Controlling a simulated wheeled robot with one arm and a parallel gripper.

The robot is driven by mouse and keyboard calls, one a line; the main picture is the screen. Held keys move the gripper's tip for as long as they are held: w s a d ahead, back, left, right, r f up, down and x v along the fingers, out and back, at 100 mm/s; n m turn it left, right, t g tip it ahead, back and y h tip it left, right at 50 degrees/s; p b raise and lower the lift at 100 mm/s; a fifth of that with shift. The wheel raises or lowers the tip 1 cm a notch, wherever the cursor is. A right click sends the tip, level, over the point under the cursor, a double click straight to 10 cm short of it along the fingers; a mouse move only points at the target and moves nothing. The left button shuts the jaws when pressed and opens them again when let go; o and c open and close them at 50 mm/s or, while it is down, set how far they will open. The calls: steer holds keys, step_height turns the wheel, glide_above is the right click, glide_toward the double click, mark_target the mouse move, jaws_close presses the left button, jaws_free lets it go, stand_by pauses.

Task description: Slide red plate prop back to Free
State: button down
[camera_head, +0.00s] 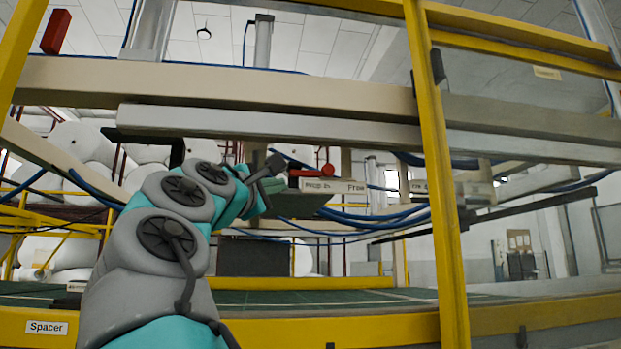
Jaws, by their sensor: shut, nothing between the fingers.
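The red plate prop (312,171) shows as a short red bar with a round knob at its right end. It sits above a small label strip under the long beam. The label reading "Prop in" (317,185) is below the red bar, and the label "Free" (354,187) is to its right. My gripper (277,171) is at the left end of the red prop, shut and empty. I cannot tell whether it touches the prop. My wrist hides what lies directly behind it.
A yellow post (440,170) stands right of the labels. A long pale beam (270,126) runs overhead. Blue hoses (375,216) hang below the labels. A green table (300,296) with a yellow front edge lies below. White rolls (75,150) are at the left.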

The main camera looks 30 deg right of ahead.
steer(key=shift+w+d, duration=0.1)
steer(key=p, duration=0.4)
glide_toward(323, 173)
steer(key=w+d, duration=0.1)
steer(key=w+d+r, duration=0.1)
steer(key=w, duration=0.1)
steer(key=w+d, duration=0.1)
steer(key=w, duration=0.1)
steer(key=shift+w+d+r, duration=0.1)
steer(key=shift+w+r, duration=0.15)
steer(key=shift+r, duration=0.05)
steer(key=shift+d+r, duration=0.15)
steer(key=shift+d, duration=0.35)
steer(key=shift+s+d+r, duration=0.1)
steer(key=shift+r, duration=0.1)
steer(key=shift+s+d+r, duration=0.1)
steer(key=shift+d+r, duration=0.05)
steer(key=shift+d, duration=0.35)
steer(key=shift+s+d+f+p, duration=0.1)
steer(key=shift+s+d+p, duration=0.15)
steer(key=shift+d, duration=0.45)
steer(key=shift+s+d+f+p, duration=0.15)
steer(key=shift+d+p, duration=0.15)
steer(key=shift+d, duration=0.35)
steer(key=shift+s+d+f+p, duration=0.1)
steer(key=shift+s+d+p, duration=0.15)
steer(key=shift+d, duration=0.45)
